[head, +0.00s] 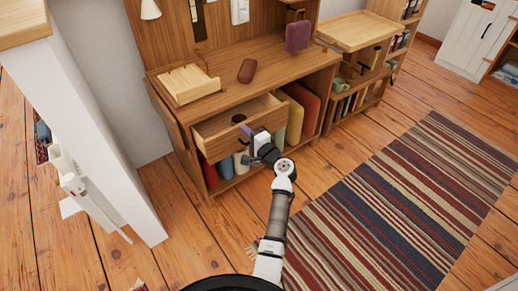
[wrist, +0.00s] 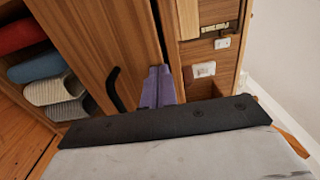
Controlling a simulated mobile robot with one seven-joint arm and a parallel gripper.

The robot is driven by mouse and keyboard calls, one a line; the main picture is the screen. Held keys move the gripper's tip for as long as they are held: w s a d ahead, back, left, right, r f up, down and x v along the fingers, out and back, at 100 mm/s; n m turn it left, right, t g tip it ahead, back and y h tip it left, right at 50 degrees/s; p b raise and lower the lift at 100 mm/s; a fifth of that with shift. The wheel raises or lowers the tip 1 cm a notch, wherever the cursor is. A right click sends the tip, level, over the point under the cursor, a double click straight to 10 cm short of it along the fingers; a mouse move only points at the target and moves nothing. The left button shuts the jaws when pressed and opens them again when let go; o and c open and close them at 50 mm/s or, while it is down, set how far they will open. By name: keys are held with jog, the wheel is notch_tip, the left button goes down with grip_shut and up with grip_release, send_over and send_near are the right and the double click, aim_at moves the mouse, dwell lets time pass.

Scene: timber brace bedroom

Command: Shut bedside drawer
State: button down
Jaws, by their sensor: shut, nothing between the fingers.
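The wooden drawer (head: 217,149) of the desk-like bedside unit stands pulled out, with its interior visible from above. A dark round item (head: 238,118) lies inside it. In the wrist view the drawer's front panel (wrist: 85,40) carries a black curved handle (wrist: 115,90). My gripper (head: 248,133) is at the drawer front, near its upper edge. Its purple fingers (wrist: 158,88) are shut together and empty, beside the handle and not around it. I cannot tell whether the fingertips touch the panel.
Books (head: 305,108) stand below, right of the drawer. A striped rug (head: 400,190) covers the floor at right. A white partition (head: 90,130) stands at left.

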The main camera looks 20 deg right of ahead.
aim_at(239, 124)
jog(key=b+x, duration=0.2)
jog(key=x, duration=0.4)
jog(key=shift+w, duration=0.4)
jog(key=shift+s, duration=0.1)
